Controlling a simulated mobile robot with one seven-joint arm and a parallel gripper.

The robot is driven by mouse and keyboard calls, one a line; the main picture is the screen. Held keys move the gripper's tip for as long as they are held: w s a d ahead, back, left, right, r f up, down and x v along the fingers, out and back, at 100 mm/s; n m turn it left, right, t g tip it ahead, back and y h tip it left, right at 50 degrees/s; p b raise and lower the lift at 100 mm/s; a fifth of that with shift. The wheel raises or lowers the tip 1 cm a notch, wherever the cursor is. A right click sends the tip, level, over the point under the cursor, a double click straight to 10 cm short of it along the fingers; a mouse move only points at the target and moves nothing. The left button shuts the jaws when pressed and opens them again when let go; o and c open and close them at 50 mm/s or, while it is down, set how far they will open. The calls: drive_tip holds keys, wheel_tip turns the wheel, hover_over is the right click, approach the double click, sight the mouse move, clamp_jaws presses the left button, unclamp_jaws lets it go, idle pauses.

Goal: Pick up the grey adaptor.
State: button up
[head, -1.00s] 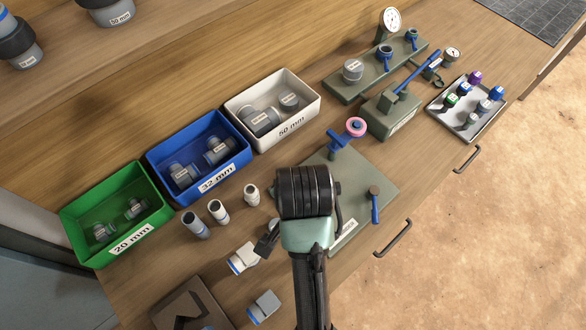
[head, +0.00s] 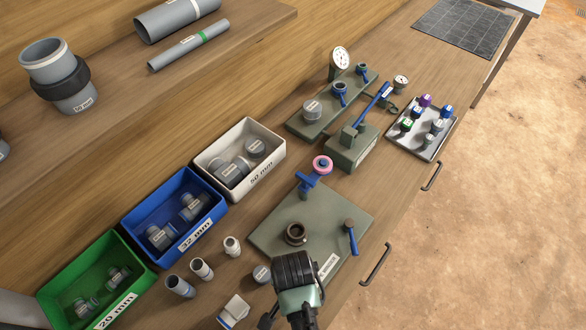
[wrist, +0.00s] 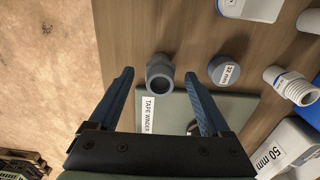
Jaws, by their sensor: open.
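In the wrist view a short grey hollow fitting (wrist: 160,73), which looks like the grey adaptor, lies on the wood beside the edge of the tape winder plate (wrist: 178,110). Its open end faces the camera. My gripper (wrist: 159,76) is open and empty, with one blue finger on each side of the fitting in the picture. I see no contact, and the height gap is hard to judge. In the head view my arm hides this fitting.
A round grey 32 mm cap (wrist: 228,70) lies close to the fitting; it also shows in the head view (head: 262,274). A white block-like fitting (head: 234,311) lies nearby. Green (head: 60,270), blue (head: 130,205) and white (head: 215,150) bins line the back. The winder plate (head: 345,215) carries a blue lever.

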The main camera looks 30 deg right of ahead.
drive_tip(key=shift+f, duration=1.3)
drive_tip(key=shift+c, duration=0.4)
clamp_jaws()
drive_tip(key=shift+r, duration=0.15)
